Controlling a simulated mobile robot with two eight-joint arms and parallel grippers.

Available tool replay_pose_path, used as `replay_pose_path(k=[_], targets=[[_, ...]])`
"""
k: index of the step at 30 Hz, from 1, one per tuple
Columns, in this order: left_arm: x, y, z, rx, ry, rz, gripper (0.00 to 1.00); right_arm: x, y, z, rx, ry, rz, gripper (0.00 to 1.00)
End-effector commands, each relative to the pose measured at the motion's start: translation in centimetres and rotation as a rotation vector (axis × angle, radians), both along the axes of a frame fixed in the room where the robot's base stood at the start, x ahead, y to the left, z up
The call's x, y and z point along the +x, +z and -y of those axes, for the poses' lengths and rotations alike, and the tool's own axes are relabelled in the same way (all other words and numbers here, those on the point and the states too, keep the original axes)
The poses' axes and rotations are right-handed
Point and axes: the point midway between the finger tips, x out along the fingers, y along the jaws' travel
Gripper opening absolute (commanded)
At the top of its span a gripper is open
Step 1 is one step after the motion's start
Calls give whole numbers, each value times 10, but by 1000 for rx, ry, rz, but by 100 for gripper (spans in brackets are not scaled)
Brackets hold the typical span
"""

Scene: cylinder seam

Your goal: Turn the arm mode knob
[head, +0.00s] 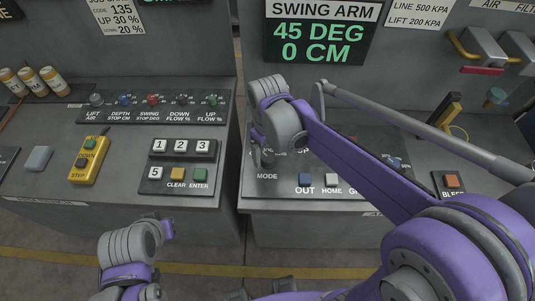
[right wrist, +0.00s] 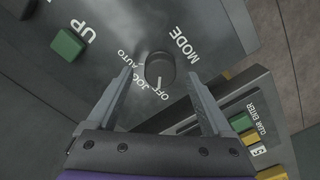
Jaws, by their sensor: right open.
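The arm mode knob (right wrist: 160,68) is a dark round knob on the grey swing arm panel, seen in the right wrist view. A white mark on it points toward the OFF and JOG labels, and AUTO is printed to the left. My right gripper (right wrist: 161,76) is open, with one fingertip on each side of the knob; I cannot tell whether either touches it. In the head view my right gripper (head: 263,152) is above the MODE label and hides the knob. My left arm shows at the lower left, but its gripper's fingers are not clear.
OUT (head: 305,179) and HOME (head: 332,179) buttons lie right of the MODE label. A keypad (head: 178,168) with CLEAR and ENTER stands on the left console, across a gap. A display (head: 320,42) above reads 45 DEG, 0 CM. A yellow pendant (head: 88,160) lies farther left.

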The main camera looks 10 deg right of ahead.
Motion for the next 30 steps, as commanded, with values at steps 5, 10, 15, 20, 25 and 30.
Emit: replay_pose_path(k=[5,10,15,20,25,30], targets=[[-1,-2,0,0,0,-1,0,0,-14,0,0,0,0,85],[-1,-2,0,0,0,-1,0,0,-16,0,0,0,0,85],[-1,-2,0,0,0,-1,0,0,-16,0,0,0,0,78],[-1,-2,0,0,0,-1,0,0,-16,0,0,0,0,49],[-1,-2,0,0,0,-1,0,0,-16,0,0,0,0,18],[-1,-2,0,0,0,-1,0,0,-16,0,0,-1,0,0]])
